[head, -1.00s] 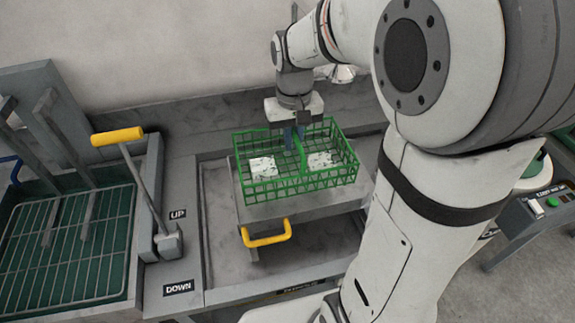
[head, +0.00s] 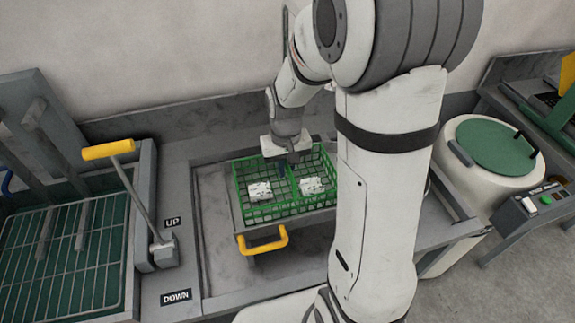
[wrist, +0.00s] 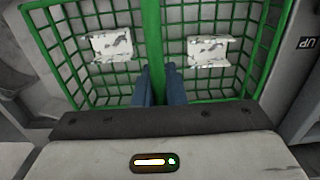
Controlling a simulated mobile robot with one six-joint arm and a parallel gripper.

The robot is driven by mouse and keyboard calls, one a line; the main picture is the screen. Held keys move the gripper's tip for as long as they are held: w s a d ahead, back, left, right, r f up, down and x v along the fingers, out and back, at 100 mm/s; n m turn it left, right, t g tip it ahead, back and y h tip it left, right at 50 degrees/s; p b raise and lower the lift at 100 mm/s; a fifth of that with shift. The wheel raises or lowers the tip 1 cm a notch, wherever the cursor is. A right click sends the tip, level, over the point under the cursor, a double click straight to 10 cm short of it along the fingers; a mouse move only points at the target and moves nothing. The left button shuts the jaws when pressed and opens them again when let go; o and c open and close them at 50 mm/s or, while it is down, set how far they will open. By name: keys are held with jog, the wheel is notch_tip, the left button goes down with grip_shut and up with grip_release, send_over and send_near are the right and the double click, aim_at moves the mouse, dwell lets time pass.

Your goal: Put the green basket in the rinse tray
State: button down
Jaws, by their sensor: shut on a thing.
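The green wire basket (head: 245,212) has two compartments, each with a white and grey speckled block. It rests on a grey platform with a yellow handle (head: 262,243). My gripper (head: 287,160) comes down over the basket's middle. In the wrist view its blue fingers (wrist: 159,85) are closed on the green central bar (wrist: 151,30) of the basket. The speckled blocks lie to the left (wrist: 111,46) and right (wrist: 208,51) of that bar. I cannot tell which container is the rinse tray; no label for it is readable.
A tank with a wire rack (head: 65,260) stands at the left. Beside it is a lever with a yellow grip (head: 108,149), near UP and DOWN labels. At the right is a round white machine with a green lid (head: 497,147) and a control box (head: 540,205).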

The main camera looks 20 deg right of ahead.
jog(key=shift+s, duration=0.1)
jog(key=c, duration=1.5)
grip_release()
